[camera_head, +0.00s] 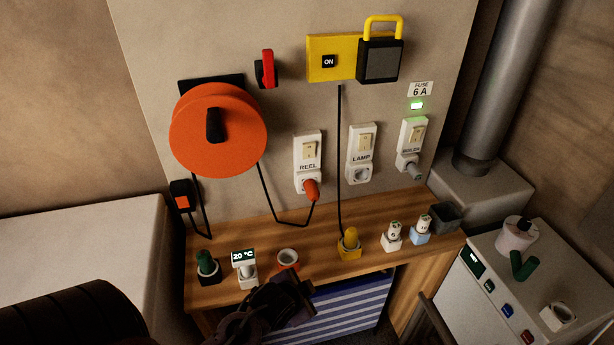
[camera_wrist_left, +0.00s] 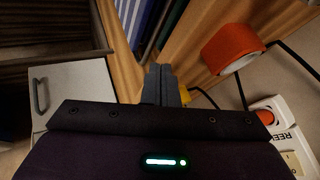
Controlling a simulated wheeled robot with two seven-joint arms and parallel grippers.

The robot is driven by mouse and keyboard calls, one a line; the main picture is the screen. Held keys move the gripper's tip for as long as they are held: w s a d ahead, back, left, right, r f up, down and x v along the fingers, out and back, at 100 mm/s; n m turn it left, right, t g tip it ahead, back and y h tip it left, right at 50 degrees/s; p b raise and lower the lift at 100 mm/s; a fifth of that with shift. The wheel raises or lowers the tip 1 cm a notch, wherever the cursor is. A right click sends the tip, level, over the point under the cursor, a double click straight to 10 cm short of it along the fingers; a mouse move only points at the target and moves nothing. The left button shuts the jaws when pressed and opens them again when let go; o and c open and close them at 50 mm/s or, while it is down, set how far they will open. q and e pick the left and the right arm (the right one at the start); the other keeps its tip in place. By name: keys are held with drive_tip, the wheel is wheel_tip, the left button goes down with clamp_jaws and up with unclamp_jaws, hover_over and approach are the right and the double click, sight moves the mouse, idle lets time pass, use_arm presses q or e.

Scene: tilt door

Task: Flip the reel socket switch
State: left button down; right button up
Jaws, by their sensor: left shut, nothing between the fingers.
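The reel socket (camera_head: 307,165) is a white wall plate labelled REEL, with a cream rocker switch (camera_head: 309,150) at its top. An orange plug (camera_head: 312,189) sits in its lower outlet, and a black cable runs from it towards the orange reel (camera_head: 218,130). In the left wrist view the socket (camera_wrist_left: 281,125) shows at the right edge, with its switch (camera_wrist_left: 292,161) partly cut off. My left gripper (camera_head: 296,290) is shut and empty at the shelf's front edge, below and in front of the socket. Its fingers (camera_wrist_left: 161,84) are together in the wrist view. My right gripper is not in view.
Lamp (camera_head: 361,154) and boiler (camera_head: 411,145) sockets are to the right. The wooden shelf (camera_head: 328,222) carries a white-and-orange ring (camera_head: 288,258), a 20 °C thermostat (camera_head: 244,266), a yellow plug (camera_head: 350,240) and other small items.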

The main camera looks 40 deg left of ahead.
use_arm(q)
drive_tip(key=w+a+r+m+t, duration=0.2)
drive_tip(key=a+r+m+t, duration=0.1)
drive_tip(key=r, duration=0.3)
drive_tip(key=w+a+r+m+t, duration=0.3)
drive_tip(key=r+m+t, duration=0.1)
drive_tip(key=r, duration=0.3)
drive_tip(key=w+a+r+m+t, duration=0.2)
drive_tip(key=a+r+m+t, duration=0.1)
drive_tip(key=r+m, duration=0.2)
drive_tip(key=shift+w+a+r+t+p, duration=0.3)
drive_tip(key=shift+r+t+p, duration=0.1)
drive_tip(key=shift+r, duration=0.6)
drive_tip(key=p, duration=0.3)
approach(315, 147)
drive_tip(key=w+d, duration=0.3)
drive_tip(key=w, duration=0.1)
drive_tip(key=shift+w+a+r+p, duration=0.15)
drive_tip(key=shift+w+a+p, duration=0.3)
drive_tip(key=shift+a, duration=0.35)
drive_tip(key=shift+w+a+r+p, duration=0.1)
drive_tip(key=shift+w+a+p, duration=0.3)
drive_tip(key=shift+a, duration=0.4)
